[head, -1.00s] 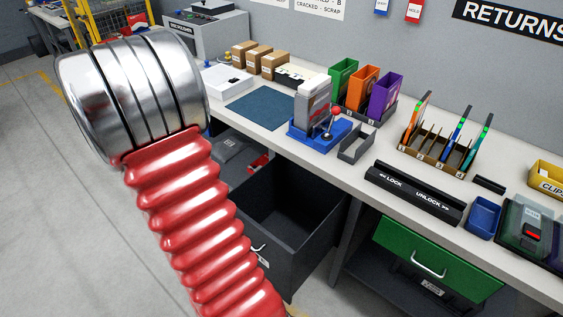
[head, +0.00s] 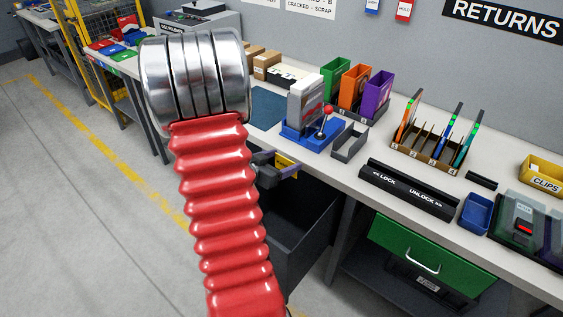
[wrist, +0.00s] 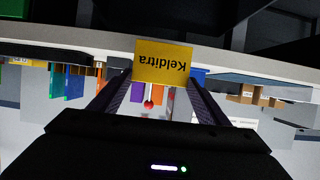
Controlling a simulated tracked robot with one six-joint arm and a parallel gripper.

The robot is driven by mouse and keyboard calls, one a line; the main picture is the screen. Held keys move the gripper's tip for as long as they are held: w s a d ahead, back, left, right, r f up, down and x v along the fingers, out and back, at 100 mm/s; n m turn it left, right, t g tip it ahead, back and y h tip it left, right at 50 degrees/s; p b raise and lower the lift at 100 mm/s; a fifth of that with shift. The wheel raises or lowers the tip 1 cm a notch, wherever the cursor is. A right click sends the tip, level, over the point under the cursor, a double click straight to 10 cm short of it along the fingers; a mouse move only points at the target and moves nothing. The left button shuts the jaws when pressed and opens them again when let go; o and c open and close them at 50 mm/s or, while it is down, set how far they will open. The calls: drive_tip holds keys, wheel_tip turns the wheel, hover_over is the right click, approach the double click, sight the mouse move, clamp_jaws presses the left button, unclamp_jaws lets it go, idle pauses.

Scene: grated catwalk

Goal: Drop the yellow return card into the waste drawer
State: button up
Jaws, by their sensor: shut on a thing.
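The yellow card (head: 287,166) is held in my gripper (head: 282,169), by the front edge of the bench. An open dark grey drawer (head: 312,242) stands out under the bench. In the head view the card and gripper are above its back part; the exact height between them is hard to tell. My red arm hides the drawer's left side and front label.
A shut green drawer (head: 432,262) is to the right. On the bench are a blue stand with a red-knobbed lever (head: 322,128), a small grey tray (head: 350,142), green, orange and purple bins (head: 355,88), and a black lock bar (head: 408,188).

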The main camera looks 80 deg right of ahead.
idle(0.3)
wheel_tip(320, 180, down, 6)
idle(0.7)
drive_tip(key=o, duration=1.1)
drive_tip(key=v, duration=1.4)
drive_tip(key=shift+w+d, duration=0.15)
idle(0.4)
